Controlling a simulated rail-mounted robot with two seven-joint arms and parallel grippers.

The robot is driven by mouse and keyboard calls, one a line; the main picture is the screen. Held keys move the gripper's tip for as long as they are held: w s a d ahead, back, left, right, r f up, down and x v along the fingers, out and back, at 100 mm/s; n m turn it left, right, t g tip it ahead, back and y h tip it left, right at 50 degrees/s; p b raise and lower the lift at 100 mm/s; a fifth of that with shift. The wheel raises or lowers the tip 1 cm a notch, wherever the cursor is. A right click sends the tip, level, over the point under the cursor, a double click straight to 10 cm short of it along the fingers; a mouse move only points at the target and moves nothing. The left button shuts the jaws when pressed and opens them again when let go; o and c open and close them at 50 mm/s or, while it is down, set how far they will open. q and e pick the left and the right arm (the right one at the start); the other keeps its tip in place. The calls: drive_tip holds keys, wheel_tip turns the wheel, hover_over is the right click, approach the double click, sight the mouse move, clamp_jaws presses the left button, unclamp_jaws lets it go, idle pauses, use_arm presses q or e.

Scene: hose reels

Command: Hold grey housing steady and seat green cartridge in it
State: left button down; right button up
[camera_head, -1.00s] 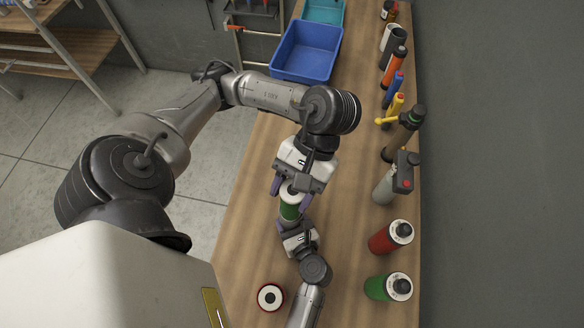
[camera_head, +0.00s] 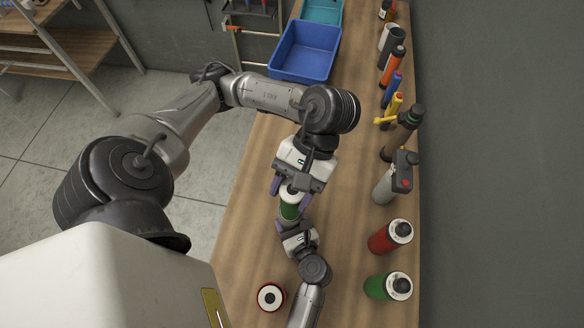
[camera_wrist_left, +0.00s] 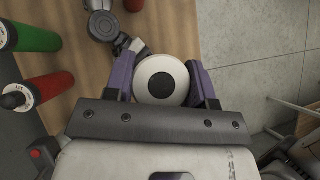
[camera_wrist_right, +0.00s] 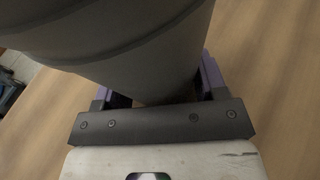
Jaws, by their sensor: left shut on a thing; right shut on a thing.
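The green cartridge (camera_head: 289,211) has a white end with a dark centre, which faces my left wrist camera (camera_wrist_left: 147,78). My left gripper (camera_head: 290,192) is shut on it from above, with a purple finger on each side. The grey housing (camera_wrist_right: 120,45) is a wide ribbed cylinder filling the top of the right wrist view. My right gripper (camera_wrist_right: 165,92) is shut on it, low over the bench. In the head view the cartridge is directly above my right gripper, but the housing is mostly hidden there. How deep the cartridge sits in the housing cannot be told.
A red cylinder (camera_head: 386,239) and another green cylinder (camera_head: 383,287) stand to the right. A red-rimmed white-topped piece (camera_head: 270,297) stands near the front. Several bottles and tools line the bench's right edge. A blue bin (camera_head: 306,50) is at the back. Bare wood (camera_head: 250,215) lies left of the grippers.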

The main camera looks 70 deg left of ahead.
use_arm(q)
drive_tip(key=shift+a+f, duration=0.1)
drive_tip(key=shift+f, duration=0.4)
drive_tip(key=shift+c, duration=1.9)
unclamp_jaws()
drive_tip(key=shift+w, duration=0.1)
drive_tip(key=v, duration=1.2)
use_arm(e)
drive_tip(key=o, duration=0.8)
